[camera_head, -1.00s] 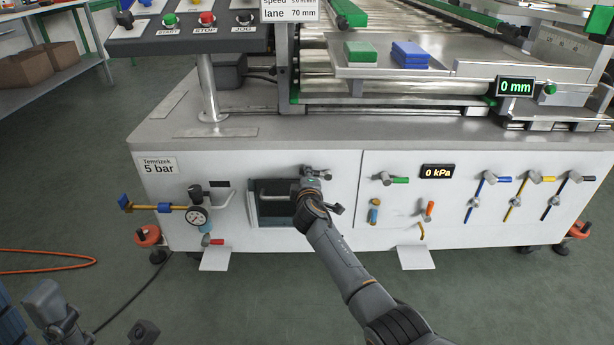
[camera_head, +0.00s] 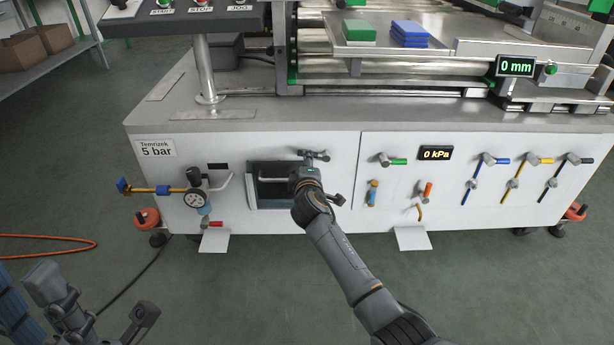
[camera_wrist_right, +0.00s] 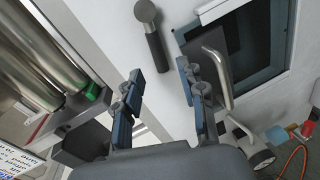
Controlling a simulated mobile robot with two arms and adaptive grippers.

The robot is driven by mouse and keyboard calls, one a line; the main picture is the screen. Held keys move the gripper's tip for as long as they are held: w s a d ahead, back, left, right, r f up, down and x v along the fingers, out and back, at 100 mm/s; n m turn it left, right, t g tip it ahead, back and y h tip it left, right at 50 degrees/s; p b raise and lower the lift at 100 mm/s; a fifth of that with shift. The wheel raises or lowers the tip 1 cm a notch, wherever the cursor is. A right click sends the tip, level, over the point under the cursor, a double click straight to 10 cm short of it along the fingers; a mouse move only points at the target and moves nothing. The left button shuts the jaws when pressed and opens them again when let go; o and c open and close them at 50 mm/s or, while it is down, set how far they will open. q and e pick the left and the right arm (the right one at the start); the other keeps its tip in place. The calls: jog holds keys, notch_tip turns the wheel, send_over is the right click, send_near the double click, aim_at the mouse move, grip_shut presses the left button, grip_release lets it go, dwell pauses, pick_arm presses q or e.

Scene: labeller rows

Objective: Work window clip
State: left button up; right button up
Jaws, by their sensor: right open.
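The window (camera_head: 268,201) is a dark framed opening in the machine's white front panel, with a pale bar handle across it. A clip (camera_head: 317,155) with a metal knob and dark grip sits above its upper right corner. In the right wrist view the clip (camera_wrist_right: 155,45) lies ahead of the fingertips, with its grip pointing toward the gap. My right gripper (camera_head: 303,177) is at the window's upper right, partly hiding it. Its fingers (camera_wrist_right: 160,92) are open with nothing between them. A second dark lever (camera_head: 337,199) shows beside my wrist. My left gripper (camera_head: 143,320) is low at the left, away from the machine.
A pressure gauge (camera_head: 194,199) with a yellow pipe is left of the window. Coloured valve levers (camera_head: 488,160) and a 0 kPa display (camera_head: 435,153) are to the right. The work surface (camera_head: 270,112) overhangs above. The floor (camera_head: 250,290) in front is largely clear.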

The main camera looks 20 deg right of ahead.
jog(key=v, duration=0.7)
jog(key=shift+s, duration=0.25)
jog(key=shift+a+r, duration=0.1)
